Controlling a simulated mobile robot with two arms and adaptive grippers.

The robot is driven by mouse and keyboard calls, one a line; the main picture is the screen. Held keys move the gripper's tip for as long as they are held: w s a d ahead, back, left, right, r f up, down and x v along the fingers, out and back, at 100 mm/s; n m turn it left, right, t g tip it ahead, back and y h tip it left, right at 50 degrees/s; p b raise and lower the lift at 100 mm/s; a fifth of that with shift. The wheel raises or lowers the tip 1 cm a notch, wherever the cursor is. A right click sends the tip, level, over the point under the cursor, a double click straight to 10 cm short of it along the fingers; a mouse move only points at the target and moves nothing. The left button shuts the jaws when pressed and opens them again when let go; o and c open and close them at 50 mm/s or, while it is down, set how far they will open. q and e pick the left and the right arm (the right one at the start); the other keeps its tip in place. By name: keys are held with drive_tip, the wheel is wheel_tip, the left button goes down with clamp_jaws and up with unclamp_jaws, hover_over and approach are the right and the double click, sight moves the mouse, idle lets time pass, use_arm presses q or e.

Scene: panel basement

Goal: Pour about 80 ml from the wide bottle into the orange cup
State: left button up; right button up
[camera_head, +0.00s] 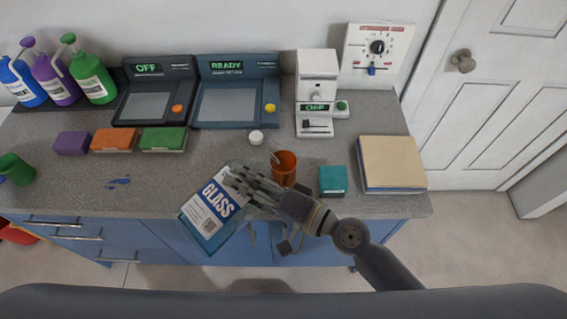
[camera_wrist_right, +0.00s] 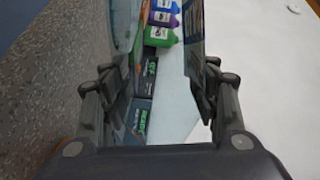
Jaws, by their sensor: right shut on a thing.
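The wide bottle (camera_head: 207,222), clear blue with a blue-and-white "GLASS" label, is held tilted over the counter's front edge. My right gripper (camera_head: 247,188) is shut on it. The bottle's upper end points right, toward the orange cup (camera_head: 286,170); a small pale tip shows at the cup's left rim. I cannot tell whether liquid flows. The cup stands upright on the counter, partly hidden by my fingers. My left gripper is out of view.
A small white cap (camera_head: 256,137) lies behind the cup. A teal box (camera_head: 333,180) and a tan-topped book (camera_head: 391,165) are to its right. A green cup (camera_head: 17,169), sponges (camera_head: 113,140), bottles (camera_head: 92,78) and devices (camera_head: 228,104) stand left and back. The front-left counter is mostly clear.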

sight(240, 180)
drive_tip(key=shift+w+d+r+m+y, duration=0.1)
drive_tip(key=shift+r+m+y, duration=0.2)
drive_tip(key=shift+r+m, duration=0.45)
drive_tip(key=shift+w+d+r+m+t+b, duration=0.1)
drive_tip(key=shift+r+m+t+b, duration=0.2)
drive_tip(key=shift+r+m, duration=0.55)
idle(0.7)
drive_tip(key=shift+s, duration=0.2)
drive_tip(key=shift+s+a, duration=0.25)
drive_tip(key=shift+a, duration=0.2)
drive_tip(key=shift+s+a, duration=0.1)
drive_tip(key=shift+r+m+y, duration=0.3)
drive_tip(key=shift+r+m, duration=0.05)
drive_tip(key=shift+m, duration=0.25)
idle(1.6)
drive_tip(key=f+n, duration=0.1)
drive_tip(key=n, duration=0.1)
drive_tip(key=f+n+h, duration=0.1)
drive_tip(key=f+n, duration=0.1)
drive_tip(key=shift+s+a+f+p, duration=0.2)
drive_tip(key=shift+p, duration=0.15)
drive_tip(key=shift+s+a+f+n+p, duration=0.25)
drive_tip(key=shift+f+n+p, duration=0.3)
drive_tip(key=shift+n, duration=0.25)
idle(0.9)
